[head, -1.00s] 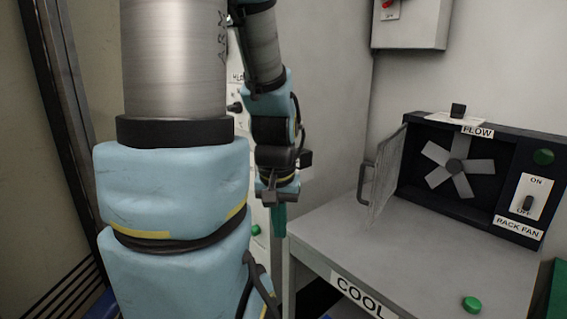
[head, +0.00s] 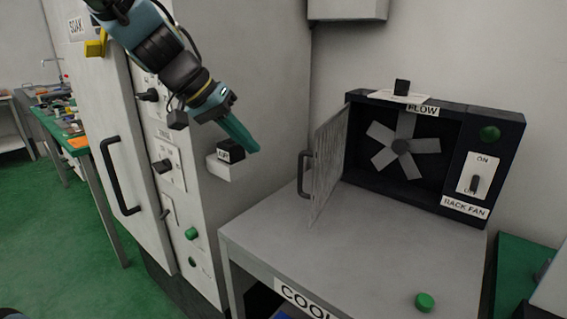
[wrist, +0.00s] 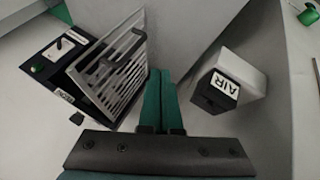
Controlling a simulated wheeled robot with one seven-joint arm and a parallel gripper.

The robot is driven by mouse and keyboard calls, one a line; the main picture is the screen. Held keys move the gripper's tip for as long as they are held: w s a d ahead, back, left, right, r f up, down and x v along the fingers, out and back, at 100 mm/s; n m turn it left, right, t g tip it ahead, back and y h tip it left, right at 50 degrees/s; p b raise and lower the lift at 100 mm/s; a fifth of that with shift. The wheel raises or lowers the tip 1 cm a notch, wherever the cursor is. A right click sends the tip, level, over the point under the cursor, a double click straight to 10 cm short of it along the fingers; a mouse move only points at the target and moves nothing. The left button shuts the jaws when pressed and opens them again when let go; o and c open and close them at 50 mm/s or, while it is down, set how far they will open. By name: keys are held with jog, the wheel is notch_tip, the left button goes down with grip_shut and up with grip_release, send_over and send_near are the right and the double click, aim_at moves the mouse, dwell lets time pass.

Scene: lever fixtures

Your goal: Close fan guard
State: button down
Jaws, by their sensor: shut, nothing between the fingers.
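The fan guard (head: 328,165) is a grey slatted panel at the left side of the dark rack fan box (head: 437,100). It stands open, swung out toward the front, with a black bar handle (head: 305,173) on its left. The fan (head: 402,146) behind it is uncovered. My gripper (head: 253,147), with green fingers, is shut and empty, up and to the left of the guard and apart from it. In the wrist view the guard (wrist: 128,75) and its handle (wrist: 110,62) lie left of my fingers (wrist: 160,75).
A small black AIR block (wrist: 217,92) on a white mount sits close to my fingers. A grey cabinet (head: 240,70) with knobs stands left. The grey table top (head: 350,250) is mostly clear, with a green button (head: 425,302) at its front. An ON/OFF switch (head: 474,184) is right of the fan.

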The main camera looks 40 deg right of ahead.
aim_at(323, 157)
jog(key=s+d+f+p, duration=0.2)
jog(key=s+d+f, duration=0.2)
jog(key=d+f, duration=0.1)
jog(key=shift+d, duration=0.65)
jog(key=shift+s+f, duration=0.1)
